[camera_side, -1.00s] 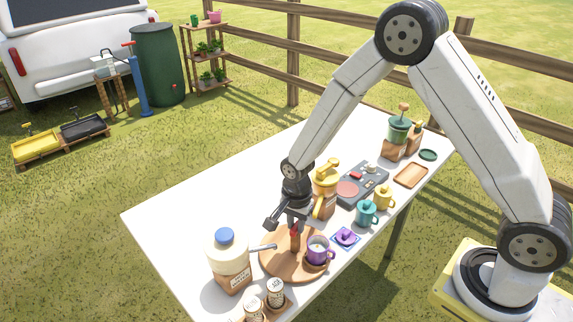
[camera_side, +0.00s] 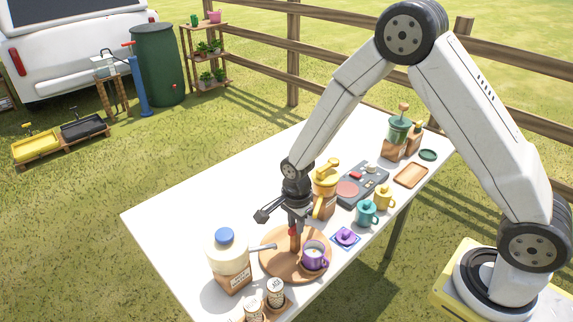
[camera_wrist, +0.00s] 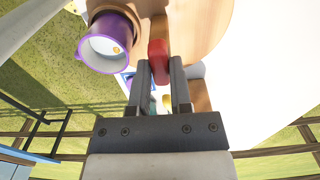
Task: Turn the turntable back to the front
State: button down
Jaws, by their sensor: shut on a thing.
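The turntable (camera_side: 281,267) is a round wooden disc near the table's front edge. An upright wooden post stands on it, with a red handle (camera_wrist: 158,60) at its top. My gripper (camera_side: 295,226) points down over the disc and is shut on the red handle; in the wrist view the handle sits between my two fingers (camera_wrist: 160,88). A purple mug (camera_side: 314,255) with pale contents stands on the disc to the right of the post. It also shows in the wrist view (camera_wrist: 104,46), with its inside visible.
A jug with a blue lid (camera_side: 229,258) stands close left of the turntable, and small jars (camera_side: 276,292) stand in front. The table's left back is clear.

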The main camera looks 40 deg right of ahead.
jog(key=c, duration=0.5)
grip_release()
jog(key=shift+c, duration=0.2)
jog(key=shift+r, duration=0.15)
jog(key=shift+r, duration=3.8)
jog(key=s+d+r+n+t, duration=0.1)
jog(key=s+d+r+n, duration=0.1)
jog(key=s+n, duration=0.4)
jog(key=s+d+r+n+t, duration=0.1)
jog(key=s+d+r+n, duration=0.2)
jog(key=n, duration=0.9)
jog(key=s, duration=0.3)
jog(key=shift+s+t, duration=0.2)
jog(key=shift+t, duration=0.1)
